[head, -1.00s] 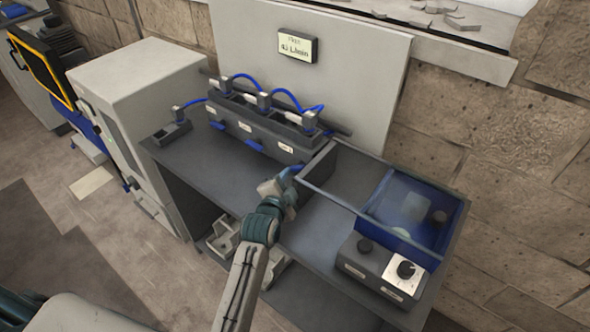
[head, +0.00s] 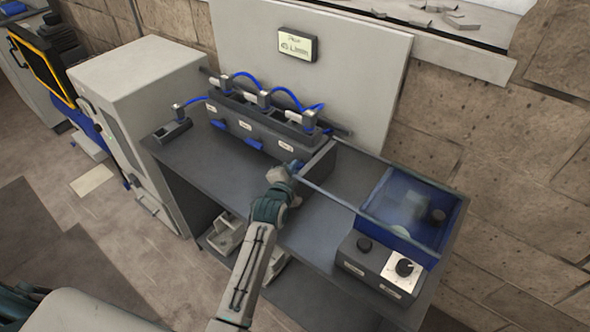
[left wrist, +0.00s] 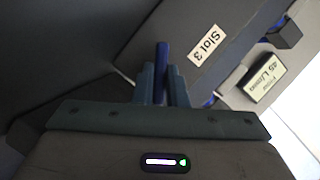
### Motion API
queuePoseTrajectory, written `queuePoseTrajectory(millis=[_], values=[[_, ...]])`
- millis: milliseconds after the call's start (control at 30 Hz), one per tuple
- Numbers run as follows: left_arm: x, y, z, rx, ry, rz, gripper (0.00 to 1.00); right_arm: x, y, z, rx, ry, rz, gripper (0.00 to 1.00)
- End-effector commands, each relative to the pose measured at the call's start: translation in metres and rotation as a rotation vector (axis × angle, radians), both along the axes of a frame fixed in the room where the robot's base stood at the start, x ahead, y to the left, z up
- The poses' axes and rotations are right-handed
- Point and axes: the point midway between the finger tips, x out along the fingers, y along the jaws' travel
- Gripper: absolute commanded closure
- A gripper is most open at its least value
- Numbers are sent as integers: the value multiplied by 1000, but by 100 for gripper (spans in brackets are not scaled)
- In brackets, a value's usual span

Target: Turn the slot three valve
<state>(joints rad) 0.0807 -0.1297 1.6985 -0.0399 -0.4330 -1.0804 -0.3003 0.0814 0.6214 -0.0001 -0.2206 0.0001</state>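The slot three valve's blue handle (left wrist: 161,62) stands between the two fingers of my left gripper (left wrist: 161,88) in the left wrist view, under the "Slot 3" label. The fingers lie close against both sides of it and look shut on it. In the head view my left gripper (head: 291,168) is at the right end of the dark manifold (head: 262,136), and mostly covers the handle. The wrist view's display (left wrist: 266,77) seems to read 45 L/min; in the head view the display (head: 298,45) is blurred. My right gripper is not in view.
Blue handles of the other slots (head: 218,125) jut from the manifold to the left. Blue hoses (head: 285,93) loop above it. A blue bin (head: 432,227) and a knob box (head: 384,262) are at the right.

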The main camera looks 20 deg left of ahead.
Motion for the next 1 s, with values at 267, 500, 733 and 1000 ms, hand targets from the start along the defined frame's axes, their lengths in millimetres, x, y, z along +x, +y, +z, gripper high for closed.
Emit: queuePoseTrajectory(millis=[267, 500, 733, 1000], values=[[0, 0, 2, -37, 15, 0, 100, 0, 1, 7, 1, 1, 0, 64], [1, 1, 5, -166, 63, -1, 100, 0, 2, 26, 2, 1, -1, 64], [1, 2, 5, -360, 135, 0, 100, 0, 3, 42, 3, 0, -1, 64], [2, 4, 4, -592, 217, 0, 100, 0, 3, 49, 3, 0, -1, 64]])
